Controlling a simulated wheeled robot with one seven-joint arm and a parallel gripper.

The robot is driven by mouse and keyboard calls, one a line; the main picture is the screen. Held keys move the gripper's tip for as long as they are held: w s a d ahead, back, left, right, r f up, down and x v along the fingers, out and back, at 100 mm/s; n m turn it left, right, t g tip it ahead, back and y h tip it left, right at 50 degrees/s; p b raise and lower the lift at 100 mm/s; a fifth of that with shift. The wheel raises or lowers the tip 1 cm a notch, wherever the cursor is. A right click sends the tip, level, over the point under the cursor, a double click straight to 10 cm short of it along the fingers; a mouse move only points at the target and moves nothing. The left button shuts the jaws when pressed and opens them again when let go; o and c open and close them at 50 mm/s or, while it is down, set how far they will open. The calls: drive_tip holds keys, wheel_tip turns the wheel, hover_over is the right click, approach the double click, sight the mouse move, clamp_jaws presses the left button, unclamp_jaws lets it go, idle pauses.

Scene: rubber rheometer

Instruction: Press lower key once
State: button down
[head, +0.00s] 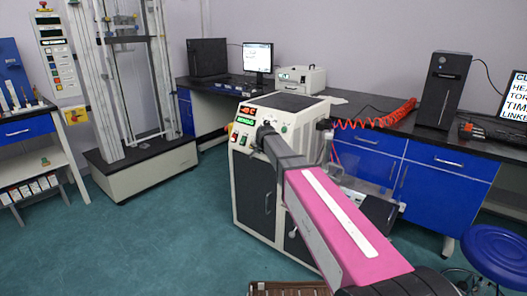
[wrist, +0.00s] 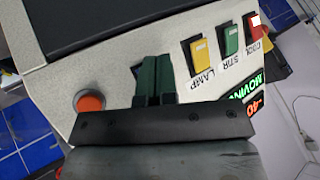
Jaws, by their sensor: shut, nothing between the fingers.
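My gripper (wrist: 155,68) shows in the wrist view with its two dark green fingers together and nothing between them. The fingertips are over or against the pale control panel (wrist: 118,88); I cannot tell if they touch it. A round orange button (wrist: 90,102) is left of the fingers. To their right are a yellow LAMP key (wrist: 201,51), a green key (wrist: 230,39) that seems to read STIR, and a red COOL key (wrist: 256,25). No key labelled lower is readable; the fingers may hide one. In the head view the machine (head: 255,170) stands partly behind my arm.
Red and green displays sit at the panel's right in the wrist view, the green one (wrist: 249,88) reading MOVING. In the head view, a red coiled hose (head: 375,119) runs to the right of the machine. A blue stool (head: 498,250) is at right. Floor at left is clear.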

drive_tip(key=s+a+r, duration=0.2)
drive_tip(key=s, duration=0.1)
drive_tip(key=shift+s+a+r, duration=0.15)
drive_tip(key=shift+s+a, duration=0.1)
drive_tip(key=shift+a, duration=0.1)
idle(0.4)
idle(0.4)
